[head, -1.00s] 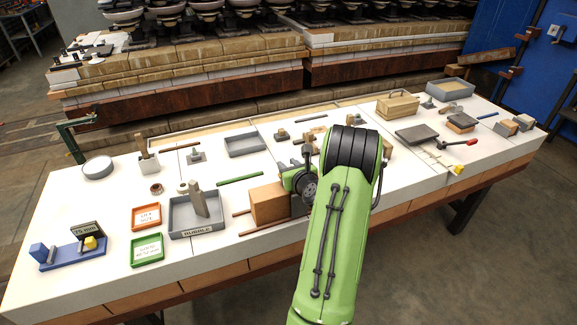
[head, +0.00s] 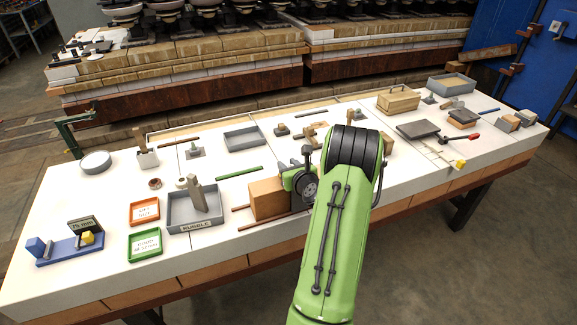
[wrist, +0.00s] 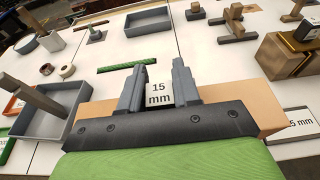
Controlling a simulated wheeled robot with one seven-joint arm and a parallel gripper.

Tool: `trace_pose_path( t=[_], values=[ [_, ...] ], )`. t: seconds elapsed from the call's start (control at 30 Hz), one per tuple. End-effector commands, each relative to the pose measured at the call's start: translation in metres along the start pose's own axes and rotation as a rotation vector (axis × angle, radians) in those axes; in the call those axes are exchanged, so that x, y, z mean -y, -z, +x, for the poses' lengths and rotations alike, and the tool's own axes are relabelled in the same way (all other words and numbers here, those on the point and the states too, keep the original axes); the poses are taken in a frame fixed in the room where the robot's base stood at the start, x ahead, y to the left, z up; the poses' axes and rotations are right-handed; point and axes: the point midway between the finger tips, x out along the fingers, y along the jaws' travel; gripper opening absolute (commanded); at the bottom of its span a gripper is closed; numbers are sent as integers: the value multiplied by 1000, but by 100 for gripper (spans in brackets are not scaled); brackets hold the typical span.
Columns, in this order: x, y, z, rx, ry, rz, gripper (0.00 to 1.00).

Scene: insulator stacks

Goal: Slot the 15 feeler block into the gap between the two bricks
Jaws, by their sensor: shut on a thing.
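The white 15 feeler block (wrist: 159,94), marked "15 mm", is between the fingers of my gripper (wrist: 158,88), which is shut on it. In the wrist view, tan brick surface (wrist: 262,103) shows to the right of the fingers and also to their left. My gripper's dark palm plate covers the middle, so the gap and the block's lower end are hidden. In the head view, one tan brick (head: 268,198) stands just left of my wrist. My arm hides the fingertips, the block and any second brick there.
A grey tray marked "RUBBLE" (head: 193,222) stands left of the brick, with a green bar (head: 239,173) behind it. Orange (head: 144,211) and green (head: 145,245) trays lie further left. A "5 mm" label (wrist: 300,122) lies right of my gripper.

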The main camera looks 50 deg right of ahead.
Motion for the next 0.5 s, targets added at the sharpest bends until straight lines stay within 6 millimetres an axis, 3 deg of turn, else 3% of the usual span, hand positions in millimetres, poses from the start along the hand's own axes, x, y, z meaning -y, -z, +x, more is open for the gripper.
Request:
trace_pose_path(
  t=[0.07, 0.1, 0.27, 0.5],
  values=[
    [0, 2, 1, 1, 0, 0, 0],
    [0, 2, 1, 1, 0, 0, 36],
    [0, 1, 0, 1, 0, 0, 61],
    [0, 2, 0, -1, 0, 0, 61]
  ],
)
